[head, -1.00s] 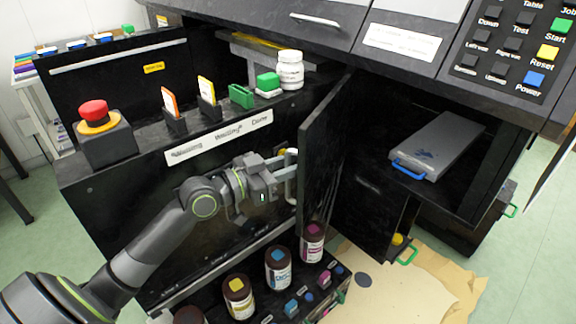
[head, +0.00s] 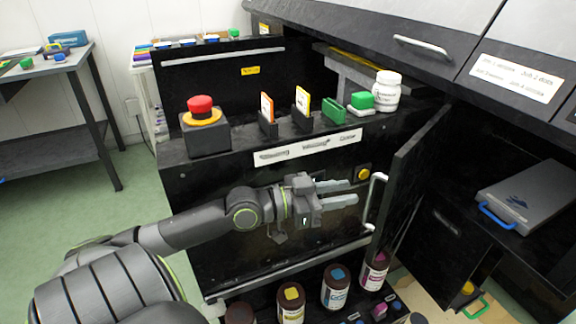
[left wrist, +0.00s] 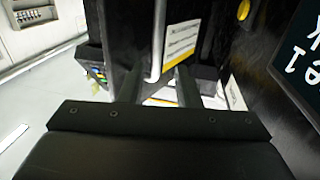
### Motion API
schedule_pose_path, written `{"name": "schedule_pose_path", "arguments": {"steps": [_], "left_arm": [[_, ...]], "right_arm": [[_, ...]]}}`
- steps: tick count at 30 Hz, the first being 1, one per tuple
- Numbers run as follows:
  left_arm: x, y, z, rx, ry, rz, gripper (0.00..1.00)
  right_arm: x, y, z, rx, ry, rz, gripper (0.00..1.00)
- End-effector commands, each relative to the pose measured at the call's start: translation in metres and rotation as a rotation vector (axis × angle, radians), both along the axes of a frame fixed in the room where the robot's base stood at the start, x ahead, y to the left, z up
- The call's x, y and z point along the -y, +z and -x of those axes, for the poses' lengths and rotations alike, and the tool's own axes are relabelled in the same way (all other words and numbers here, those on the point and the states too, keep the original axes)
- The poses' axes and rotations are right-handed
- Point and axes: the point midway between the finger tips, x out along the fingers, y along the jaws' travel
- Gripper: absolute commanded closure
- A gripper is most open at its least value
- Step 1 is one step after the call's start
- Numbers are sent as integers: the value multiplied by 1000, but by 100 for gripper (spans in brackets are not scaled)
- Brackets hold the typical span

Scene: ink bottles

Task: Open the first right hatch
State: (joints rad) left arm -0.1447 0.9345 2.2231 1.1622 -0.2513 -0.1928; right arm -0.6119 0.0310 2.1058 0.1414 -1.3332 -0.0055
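The hatch (head: 413,178) is a black door panel standing swung out from the machine's dark opening, with a white bar handle (head: 373,203) on its left face. My left gripper (head: 350,193) is left of the handle, its two grey fingers apart and pointing at it. In the head view a small gap shows between fingertips and handle. In the left wrist view the handle (left wrist: 158,40) stands beyond and between the two open fingers (left wrist: 155,88); nothing is held. My right gripper is not in view.
A grey box with a blue handle (head: 535,195) sits in the opening on the right. Several ink bottles (head: 337,287) stand below my left gripper. A red emergency button (head: 201,108) and a white bottle (head: 386,91) stand on the ledge above. Open floor lies to the left.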

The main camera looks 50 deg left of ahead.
Motion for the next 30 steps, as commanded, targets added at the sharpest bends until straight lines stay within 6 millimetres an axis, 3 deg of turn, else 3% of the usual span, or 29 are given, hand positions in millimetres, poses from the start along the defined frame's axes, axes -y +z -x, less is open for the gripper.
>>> {"name": "schedule_pose_path", "arguments": {"steps": [17,30], "left_arm": [[-33,-1,54,-6,2,-5,70],[-53,1,87,-3,1,-1,70]], "right_arm": [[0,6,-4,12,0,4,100],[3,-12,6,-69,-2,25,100]]}}
